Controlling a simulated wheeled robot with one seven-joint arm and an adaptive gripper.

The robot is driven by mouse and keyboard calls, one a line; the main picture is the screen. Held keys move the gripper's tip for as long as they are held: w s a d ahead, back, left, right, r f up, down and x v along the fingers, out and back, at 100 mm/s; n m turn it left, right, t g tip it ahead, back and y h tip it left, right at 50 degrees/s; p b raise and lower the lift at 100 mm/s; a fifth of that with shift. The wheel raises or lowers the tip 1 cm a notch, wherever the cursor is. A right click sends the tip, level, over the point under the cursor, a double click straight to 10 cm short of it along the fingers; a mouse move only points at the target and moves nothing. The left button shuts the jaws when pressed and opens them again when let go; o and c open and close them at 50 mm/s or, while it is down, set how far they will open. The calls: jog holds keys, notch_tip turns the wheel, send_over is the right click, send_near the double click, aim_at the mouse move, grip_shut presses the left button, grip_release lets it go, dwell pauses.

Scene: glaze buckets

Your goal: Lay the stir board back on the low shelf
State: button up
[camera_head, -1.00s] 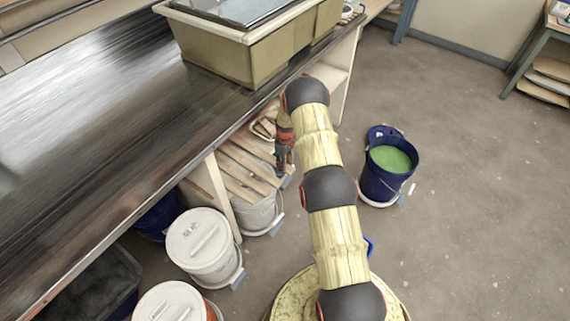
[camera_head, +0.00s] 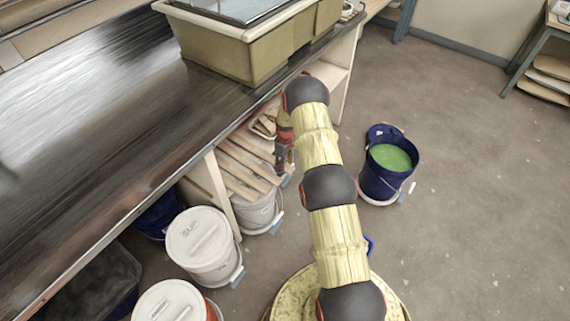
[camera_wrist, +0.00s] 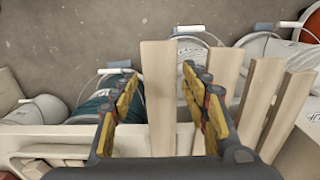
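Several pale wooden boards lie side by side on the low shelf under the bench, and the head view shows them left of my gripper (camera_head: 284,158). In the wrist view one pale board (camera_wrist: 159,95) runs lengthwise between the two fingers of my gripper (camera_wrist: 163,105). The fingers stand apart, with gaps visible on both sides of this board. It lies left of the other boards (camera_wrist: 262,95). I cannot tell for sure which one is the stir board. The shelf surface beneath is mostly hidden.
Lidded white buckets (camera_head: 203,243) stand under the bench (camera_head: 110,110). A blue bucket of green glaze (camera_head: 388,165) stands on the floor to the right. A large tan tub (camera_head: 245,50) sits on the bench.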

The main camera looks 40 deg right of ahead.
jog(key=shift+o, duration=0.8)
notch_tip(320, 180, up, 12)
jog(key=shift+s, duration=0.1)
